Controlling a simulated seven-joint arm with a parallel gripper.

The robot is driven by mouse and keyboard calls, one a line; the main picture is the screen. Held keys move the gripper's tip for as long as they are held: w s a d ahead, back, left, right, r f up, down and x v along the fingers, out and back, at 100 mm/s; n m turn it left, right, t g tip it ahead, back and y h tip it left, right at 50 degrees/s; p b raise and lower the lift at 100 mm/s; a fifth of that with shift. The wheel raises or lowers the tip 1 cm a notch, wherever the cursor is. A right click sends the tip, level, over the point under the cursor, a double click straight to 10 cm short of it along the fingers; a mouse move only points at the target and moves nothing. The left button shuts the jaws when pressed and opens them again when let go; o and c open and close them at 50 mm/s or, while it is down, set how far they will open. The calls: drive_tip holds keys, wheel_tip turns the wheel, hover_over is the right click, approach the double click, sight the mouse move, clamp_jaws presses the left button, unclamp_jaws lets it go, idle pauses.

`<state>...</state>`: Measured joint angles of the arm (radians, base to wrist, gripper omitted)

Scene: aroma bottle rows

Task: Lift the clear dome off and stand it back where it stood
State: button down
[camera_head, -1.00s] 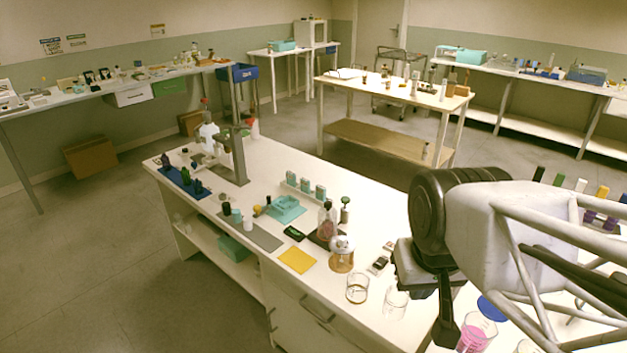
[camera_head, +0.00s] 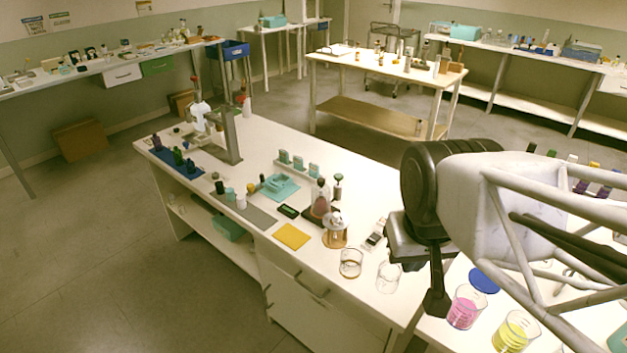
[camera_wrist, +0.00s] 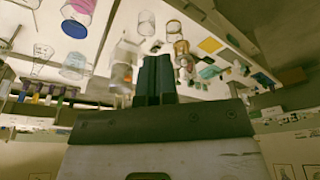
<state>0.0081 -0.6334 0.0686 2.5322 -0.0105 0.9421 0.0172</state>
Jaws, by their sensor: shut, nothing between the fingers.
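A clear dome (camera_head: 335,219) with a pale knob stands upright on a round wooden base (camera_head: 335,239) on the white bench, behind the amber-bottomed beaker. What is under it is too small to tell. The dome also shows small in the wrist view (camera_wrist: 182,48). My gripper (camera_head: 436,306) points down to the right of the dome and nearer the camera, apart from it. In the wrist view its two dark fingers (camera_wrist: 155,78) are together, with nothing between them.
An amber-bottomed beaker (camera_head: 351,264) and an empty beaker (camera_head: 388,278) stand in front of the dome. Pink (camera_head: 466,308) and yellow (camera_head: 515,332) beakers stand right of my gripper.

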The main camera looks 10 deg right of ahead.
unclamp_jaws()
idle(0.6)
